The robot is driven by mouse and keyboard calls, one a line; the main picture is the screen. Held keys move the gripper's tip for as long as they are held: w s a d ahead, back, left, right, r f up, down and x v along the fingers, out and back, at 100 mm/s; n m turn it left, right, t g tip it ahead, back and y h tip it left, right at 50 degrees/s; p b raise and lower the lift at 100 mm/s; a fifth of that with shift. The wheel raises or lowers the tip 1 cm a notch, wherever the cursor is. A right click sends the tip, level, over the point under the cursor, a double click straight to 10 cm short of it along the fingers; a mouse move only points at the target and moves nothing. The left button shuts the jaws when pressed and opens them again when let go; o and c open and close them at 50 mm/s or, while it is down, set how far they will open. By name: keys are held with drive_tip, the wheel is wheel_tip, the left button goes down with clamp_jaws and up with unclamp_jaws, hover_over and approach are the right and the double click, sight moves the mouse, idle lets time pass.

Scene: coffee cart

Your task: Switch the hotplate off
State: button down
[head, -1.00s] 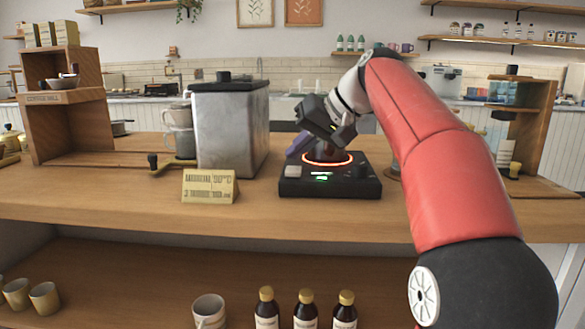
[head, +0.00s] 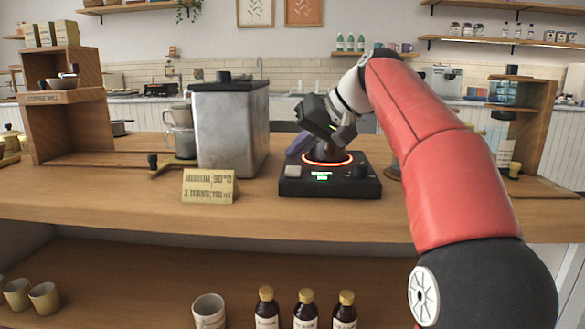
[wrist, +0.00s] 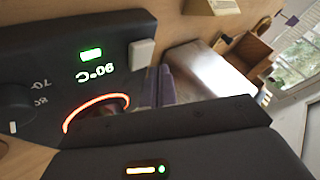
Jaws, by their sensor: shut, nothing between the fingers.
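The black hotplate (head: 330,190) stands on the wooden counter, its ring (head: 352,161) glowing orange. Its front has a pale rocker-like switch (head: 292,171) at left, a small lit display and a dark knob (head: 360,173) at right. The wrist view shows the hotplate (wrist: 60,45) up close with the white switch (wrist: 141,53), a lit green window (wrist: 91,54), a "90°C" marking and the knob (wrist: 14,98). My gripper (head: 296,147) is shut and empty, its purple fingers over the hotplate's left rear side. In the wrist view the fingertips (wrist: 160,72) appear close to the switch; contact is unclear.
A metal box-shaped machine (head: 230,130) stands left of the hotplate, close to my fingers. A yellow sign (head: 209,187) stands in front of it. Bottles (head: 306,308) and cups are on the lower shelf. The counter front of the hotplate is narrow but clear.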

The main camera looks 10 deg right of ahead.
sight(299, 170)
drive_tip(key=shift+f, duration=0.15)
drive_tip(key=shift+f+b, duration=0.25)
drive_tip(key=shift+b, duration=0.05)
drive_tip(key=shift+f+b, duration=0.4)
drive_tip(key=shift+f, duration=0.15)
idle(0.5)
drive_tip(key=shift+r+p, duration=1.05)
wheel_tip(299, 170, up, 4)
drive_tip(key=p, duration=0.3)
drive_tip(key=shift+f+p, duration=0.2)
drive_tip(key=shift+p, duration=0.1)
wheel_tip(299, 170, up, 2)
drive_tip(key=shift+r, duration=0.15)
